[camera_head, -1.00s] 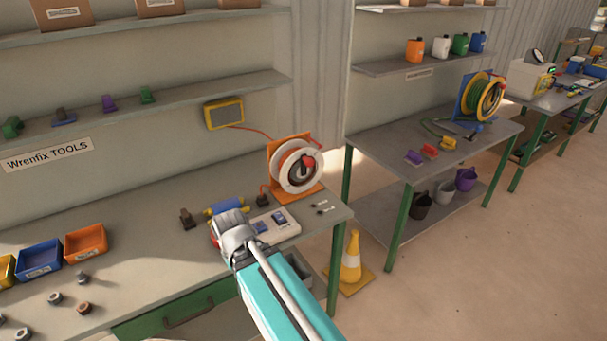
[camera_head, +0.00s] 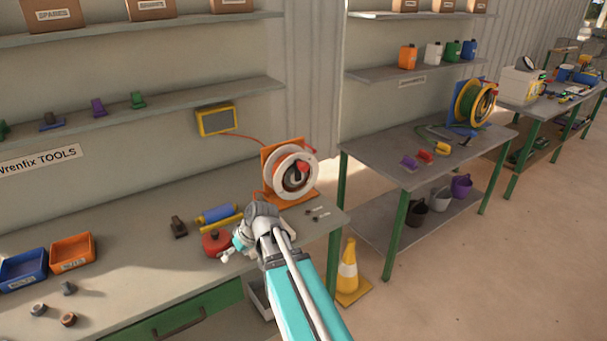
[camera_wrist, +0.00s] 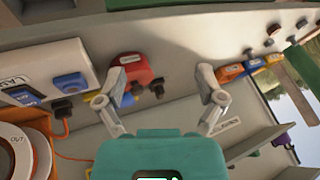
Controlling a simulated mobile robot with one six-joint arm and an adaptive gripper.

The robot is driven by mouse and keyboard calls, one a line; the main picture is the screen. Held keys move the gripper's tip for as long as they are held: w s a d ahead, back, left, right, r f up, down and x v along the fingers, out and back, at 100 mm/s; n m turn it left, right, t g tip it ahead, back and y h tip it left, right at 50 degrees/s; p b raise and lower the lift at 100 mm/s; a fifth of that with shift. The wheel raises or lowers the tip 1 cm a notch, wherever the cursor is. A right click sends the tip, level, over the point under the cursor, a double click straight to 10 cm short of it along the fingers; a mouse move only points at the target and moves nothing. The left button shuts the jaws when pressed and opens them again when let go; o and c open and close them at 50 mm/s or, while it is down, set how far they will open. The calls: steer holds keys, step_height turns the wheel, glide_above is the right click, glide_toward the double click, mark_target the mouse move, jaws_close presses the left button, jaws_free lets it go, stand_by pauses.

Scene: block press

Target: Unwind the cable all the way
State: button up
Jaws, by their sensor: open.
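A cable reel (camera_head: 291,172) with white flanges, a red crank knob and an orange stand sits at the back right of the near bench. An orange cable (camera_head: 250,138) runs from it towards a yellow wall box (camera_head: 217,120). In the wrist view the reel (camera_wrist: 14,158) is partly cut off at lower left, with an "OUT" label. A black plug (camera_wrist: 62,106) on orange cable shows near it. My gripper (camera_wrist: 163,80) is open and empty, with fingers apart above the bench. In the head view it is in front of the reel, apart from it. How much cable is wound is unclear.
A red round object (camera_head: 215,242) and a blue roller (camera_head: 217,213) lie close to my gripper. A white labelled panel (camera_wrist: 60,70) is mostly hidden by my arm in the head view. A cone (camera_head: 347,270) stands between benches.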

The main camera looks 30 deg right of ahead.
steer(key=w+d+t+y+b, duration=0.1)
steer(key=w+d+t+b, duration=0.25)
steer(key=w+d, duration=0.45)
steer(key=m+t+h+b, duration=0.3)
steer(key=t+h+b, duration=0.25)
steer(key=t, duration=0.55)
glide_toward(306, 169)
steer(key=s, duration=0.2)
steer(key=shift+s+d+r+g+y+b, duration=0.1)
steer(key=shift+s+r+g+y+b, duration=0.1)
steer(key=shift+r+g+y+b, duration=0.15)
steer(key=shift+w, duration=0.2)
steer(key=w, duration=1.3)
steer(key=shift+w+a+f, duration=0.1)
steer(key=shift+w+a, duration=0.15)
jaws_close()
